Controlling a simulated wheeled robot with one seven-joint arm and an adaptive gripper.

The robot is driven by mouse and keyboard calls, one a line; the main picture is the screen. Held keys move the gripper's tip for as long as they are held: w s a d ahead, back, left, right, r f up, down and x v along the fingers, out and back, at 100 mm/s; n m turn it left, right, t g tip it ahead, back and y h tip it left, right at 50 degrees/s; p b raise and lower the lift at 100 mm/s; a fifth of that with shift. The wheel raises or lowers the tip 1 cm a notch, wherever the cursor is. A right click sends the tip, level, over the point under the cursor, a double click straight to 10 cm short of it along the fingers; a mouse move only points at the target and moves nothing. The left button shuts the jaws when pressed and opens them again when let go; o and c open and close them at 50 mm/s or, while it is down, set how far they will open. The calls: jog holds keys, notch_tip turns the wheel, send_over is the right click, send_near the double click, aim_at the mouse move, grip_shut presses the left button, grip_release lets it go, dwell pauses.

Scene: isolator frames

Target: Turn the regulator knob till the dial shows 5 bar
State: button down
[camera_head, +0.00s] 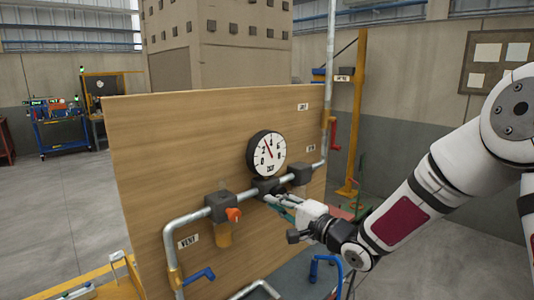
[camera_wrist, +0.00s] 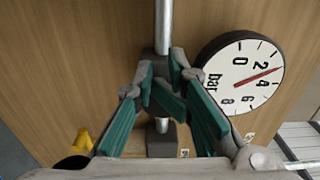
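The round white dial (camera_head: 267,153) has a black rim and stands on the pipe against the wooden panel. Its red needle points between 2 and 4, near 3 bar; the wrist view shows the dial (camera_wrist: 242,75) tilted, with the same reading. The dark regulator body (camera_head: 267,187) sits on the pipe just below the dial. My gripper (camera_head: 277,199) reaches it from the lower right. In the wrist view the teal-padded fingers of my gripper (camera_wrist: 162,78) converge at the regulator. The knob is mostly hidden by the fingers, so I cannot tell whether they grip it.
An orange-knobbed valve unit (camera_head: 233,214) with an amber bowl hangs on the pipe left of my gripper. A blue lever (camera_head: 199,275) sits lower left, near the VENT label (camera_head: 189,240). A red handle (camera_head: 333,134) is on the right pipe. The wooden panel (camera_head: 170,140) stands close behind.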

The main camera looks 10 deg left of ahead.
jog(key=shift+a+r+p, duration=0.1)
jog(key=shift+r+p, duration=0.4)
jog(key=shift+r, duration=0.35)
jog(key=shift+w+d+r, duration=0.1)
jog(key=shift+d+r, duration=0.1)
dwell(0.4)
jog(key=shift+s+a+r+p, duration=0.2)
jog(key=shift+s+p, duration=0.15)
jog(key=shift+p, duration=0.15)
jog(key=shift+p+v, duration=1.3)
jog(key=shift+v, duration=1.65)
